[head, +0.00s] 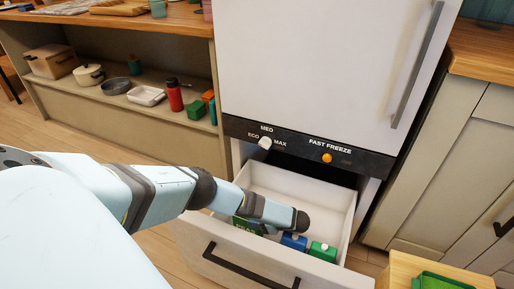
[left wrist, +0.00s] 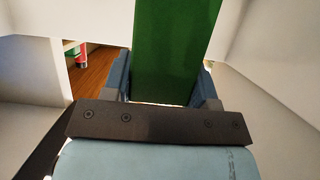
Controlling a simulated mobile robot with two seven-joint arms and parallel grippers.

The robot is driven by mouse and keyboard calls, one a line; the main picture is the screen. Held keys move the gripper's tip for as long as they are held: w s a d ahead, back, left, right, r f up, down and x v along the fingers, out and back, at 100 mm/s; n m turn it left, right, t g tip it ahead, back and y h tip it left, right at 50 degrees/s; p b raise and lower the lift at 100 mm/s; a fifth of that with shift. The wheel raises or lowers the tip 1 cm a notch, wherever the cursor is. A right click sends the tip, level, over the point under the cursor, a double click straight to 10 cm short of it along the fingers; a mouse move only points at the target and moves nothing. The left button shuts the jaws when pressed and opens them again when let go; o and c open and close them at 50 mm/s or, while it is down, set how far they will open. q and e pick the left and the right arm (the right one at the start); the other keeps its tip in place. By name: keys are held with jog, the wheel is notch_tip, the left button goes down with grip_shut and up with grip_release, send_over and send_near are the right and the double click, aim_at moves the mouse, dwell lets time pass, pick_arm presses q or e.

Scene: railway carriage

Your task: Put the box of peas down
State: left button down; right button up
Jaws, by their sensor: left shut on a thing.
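In the head view only a small green part of the box (head: 244,226) shows below my arm, inside the open freezer drawer (head: 342,216). My arm hides most of it, and I cannot tell whether the box touches the drawer floor. My right gripper is not in view.
A blue item (head: 294,241) and a green item (head: 322,252) stand at the front of the drawer, right of the peas. The freezer door (head: 330,60) is shut above. A green thing lies on a wooden surface (head: 402,268) at the lower right.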

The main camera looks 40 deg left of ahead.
pick_arm(q)
jog(key=shift+f, duration=0.15)
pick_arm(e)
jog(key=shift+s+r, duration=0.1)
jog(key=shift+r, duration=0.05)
pick_arm(q)
jog(key=shift+f, duration=0.2)
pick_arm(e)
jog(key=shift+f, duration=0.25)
pick_arm(q)
jog(key=shift+c, duration=1.6)
grip_release()
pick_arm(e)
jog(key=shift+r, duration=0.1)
pick_arm(q)
jog(key=p+v, duration=0.2)
jog(key=v, duration=1.1)
jog(key=shift+d+p, duration=0.35)
jog(key=shift+p, duration=0.05)
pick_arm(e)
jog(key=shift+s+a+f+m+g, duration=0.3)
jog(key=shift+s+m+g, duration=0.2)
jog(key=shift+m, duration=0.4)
pick_arm(q)
jog(key=shift+w+r, duration=0.1)
jog(key=shift+w, duration=0.05)
jog(key=shift+c, duration=0.5)
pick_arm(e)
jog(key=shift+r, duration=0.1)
